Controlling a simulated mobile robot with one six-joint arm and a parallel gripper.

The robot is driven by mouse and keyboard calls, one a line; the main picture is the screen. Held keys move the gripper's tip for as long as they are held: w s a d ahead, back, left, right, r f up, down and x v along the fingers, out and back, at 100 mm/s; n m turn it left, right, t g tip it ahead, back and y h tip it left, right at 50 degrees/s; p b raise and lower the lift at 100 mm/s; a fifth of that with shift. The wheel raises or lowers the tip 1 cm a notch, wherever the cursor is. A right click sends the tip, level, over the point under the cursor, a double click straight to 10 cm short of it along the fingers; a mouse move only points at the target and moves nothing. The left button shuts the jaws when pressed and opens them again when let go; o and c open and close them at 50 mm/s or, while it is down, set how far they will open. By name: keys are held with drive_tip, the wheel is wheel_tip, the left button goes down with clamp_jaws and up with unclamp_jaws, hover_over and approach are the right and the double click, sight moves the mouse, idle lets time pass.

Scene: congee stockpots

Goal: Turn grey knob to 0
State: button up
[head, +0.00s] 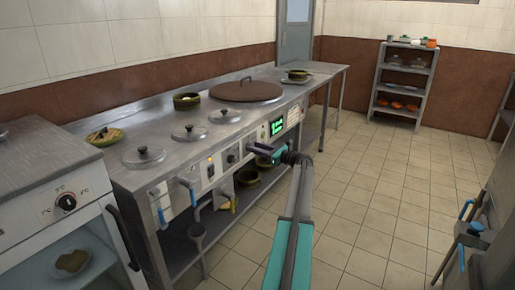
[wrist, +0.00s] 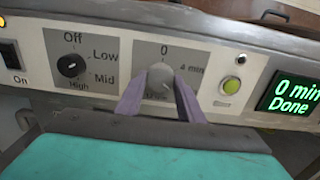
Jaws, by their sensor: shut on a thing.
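The grey knob (wrist: 160,75) is on the stove's front panel in the wrist view, with "0" above it and "4 min" to its upper right. A label below it is partly hidden and blurred. My gripper (wrist: 160,88) has one purple finger on each side of the knob and is shut on it. I cannot make out clearly where the knob's mark points. The display (wrist: 294,92) to the right reads "0 min Done" in green. In the head view my gripper (head: 254,148) is at the panel and hides the grey knob.
A black knob (wrist: 71,65) marked Off, Low, Mid, High is left of the grey one. A lit green-yellow button (wrist: 230,86) is to its right. Lidded pots (head: 189,132) are set in the counter above.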

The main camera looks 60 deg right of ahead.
drive_tip(key=shift+s+f+n, duration=0.1)
drive_tip(key=shift+f+n, duration=0.05)
drive_tip(key=shift+n, duration=0.55)
idle(0.5)
drive_tip(key=n+b, duration=0.2)
drive_tip(key=n, duration=0.5)
drive_tip(key=n+b, duration=0.2)
drive_tip(key=n, duration=0.5)
drive_tip(key=n+b, duration=0.2)
drive_tip(key=n, duration=0.5)
drive_tip(key=shift+d, duration=0.25)
drive_tip(key=shift+r+n+b, duration=0.3)
drive_tip(key=shift+n+b, duration=0.25)
drive_tip(key=shift+n, duration=0.25)
drive_tip(key=o, duration=0.9)
drive_tip(key=shift+o, duration=0.8)
drive_tip(key=shift+a, duration=0.1)
